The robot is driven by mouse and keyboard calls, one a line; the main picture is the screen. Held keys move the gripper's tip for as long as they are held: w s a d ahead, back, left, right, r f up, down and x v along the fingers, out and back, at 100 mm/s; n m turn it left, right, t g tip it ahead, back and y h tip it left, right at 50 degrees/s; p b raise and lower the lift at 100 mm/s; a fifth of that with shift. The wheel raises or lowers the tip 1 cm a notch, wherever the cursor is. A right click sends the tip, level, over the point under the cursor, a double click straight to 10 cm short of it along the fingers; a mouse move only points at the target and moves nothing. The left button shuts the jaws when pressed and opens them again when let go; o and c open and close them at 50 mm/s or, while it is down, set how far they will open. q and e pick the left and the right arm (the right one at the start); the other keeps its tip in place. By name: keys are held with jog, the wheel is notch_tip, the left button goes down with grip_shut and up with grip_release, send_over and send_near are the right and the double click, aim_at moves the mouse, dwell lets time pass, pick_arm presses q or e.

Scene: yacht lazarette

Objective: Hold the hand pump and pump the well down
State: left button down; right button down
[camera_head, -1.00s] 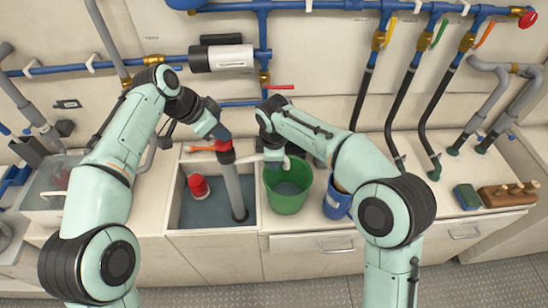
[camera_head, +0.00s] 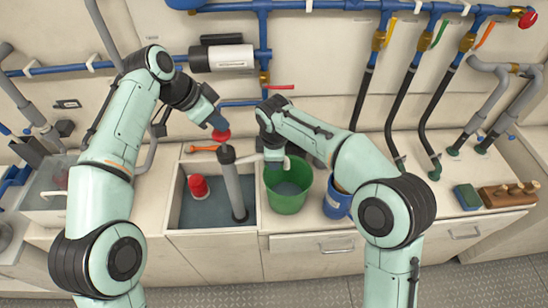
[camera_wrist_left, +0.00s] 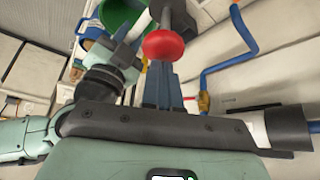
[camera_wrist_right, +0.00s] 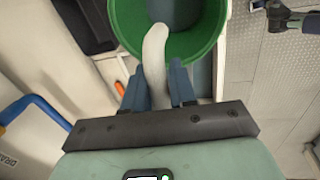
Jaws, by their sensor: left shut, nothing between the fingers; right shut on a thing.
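The grey hand pump (camera_head: 234,190) stands slightly tilted in the well (camera_head: 175,212), its foot in grey-blue water. Its red handle knob (camera_head: 221,136) is raised above the dark pump top; it also shows in the left wrist view (camera_wrist_left: 163,45). My left gripper (camera_head: 218,124) is shut, its fingertips right at the knob with nothing between them; I cannot tell whether they touch it. My right gripper (camera_wrist_right: 158,88) is shut on the pale curved spout (camera_wrist_right: 155,50), which bends into the green bucket (camera_head: 288,200). Liquid shows inside the bucket. My right arm partly hides the spout in the head view.
A red-and-white float (camera_head: 199,187) sits in the well's left part. An orange-handled tool (camera_head: 203,149) lies behind it. A blue bucket (camera_head: 337,205) stands right of the green one. Blue pipes (camera_head: 262,60) and a clear bin (camera_head: 45,190) flank the arms.

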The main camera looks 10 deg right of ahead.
aim_at(217, 133)
pick_arm(q)
jog(key=shift+f, duration=0.1)
dwell(2.3)
dwell(2.5)
jog(key=shift+f, duration=2.3)
jog(key=shift+r, duration=2.35)
